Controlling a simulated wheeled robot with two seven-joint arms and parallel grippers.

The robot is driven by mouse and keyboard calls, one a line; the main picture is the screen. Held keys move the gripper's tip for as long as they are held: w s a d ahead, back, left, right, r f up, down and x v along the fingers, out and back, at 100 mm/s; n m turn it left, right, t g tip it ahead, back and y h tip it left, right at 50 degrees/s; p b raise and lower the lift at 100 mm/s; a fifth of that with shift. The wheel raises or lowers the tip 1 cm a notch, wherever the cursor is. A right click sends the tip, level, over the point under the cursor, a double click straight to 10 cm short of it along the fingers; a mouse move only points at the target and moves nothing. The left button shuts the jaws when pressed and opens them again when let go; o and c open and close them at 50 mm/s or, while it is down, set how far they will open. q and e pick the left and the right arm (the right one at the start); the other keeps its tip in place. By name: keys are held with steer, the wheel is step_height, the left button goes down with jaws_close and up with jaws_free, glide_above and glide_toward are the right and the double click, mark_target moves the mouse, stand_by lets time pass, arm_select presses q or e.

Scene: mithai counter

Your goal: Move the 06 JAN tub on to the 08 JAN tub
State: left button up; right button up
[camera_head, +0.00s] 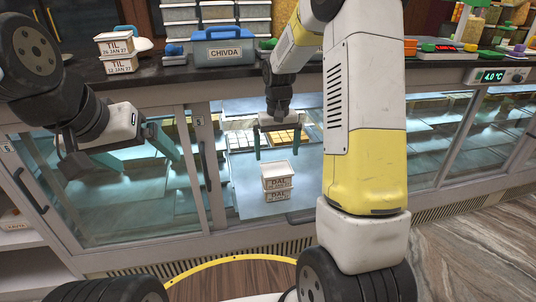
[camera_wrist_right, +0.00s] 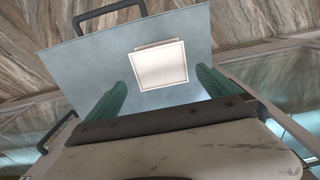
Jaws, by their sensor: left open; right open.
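Two white tubs labelled DAL are stacked one on the other, an upper tub (camera_head: 277,175) and a lower tub (camera_head: 277,194). Their dates are too small to read, so I cannot tell which is 06 JAN or 08 JAN. They stand on a grey shelf (camera_head: 252,207) at the display case. My right gripper (camera_head: 278,150) is open and empty above and behind the stack. In the right wrist view a pale square lid (camera_wrist_right: 160,65) shows beyond the open teal fingers (camera_wrist_right: 163,85). My left gripper (camera_head: 148,160) is open and empty, in front of the glass at left.
Two stacked TIL tubs (camera_head: 117,55) and a blue CHIVDA box (camera_head: 224,49) stand on the dark counter (camera_head: 145,73). Trays of sweets (camera_head: 285,137) lie inside the case behind the stack. My right arm hides part of the case.

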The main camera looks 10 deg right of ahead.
mark_target(277, 169)
steer(key=s+r+t+y, duration=0.1)
steer(key=s+r+t, duration=0.1)
steer(key=s+r, duration=0.45)
steer(key=s+r+t, duration=0.1)
steer(key=s+r, duration=0.3)
steer(key=r, duration=0.5)
steer(key=s+a+r+t+y, duration=0.1)
steer(key=s+a+r+t, duration=0.1)
steer(key=s, duration=1.1)
steer(key=shift+s+r+t, duration=0.35)
steer(key=shift+s+t, duration=0.05)
steer(key=shift+t, duration=0.2)
arm_select(q)
steer(key=shift+o, duration=0.5)
arm_select(e)
steer(key=shift+a, duration=0.1)
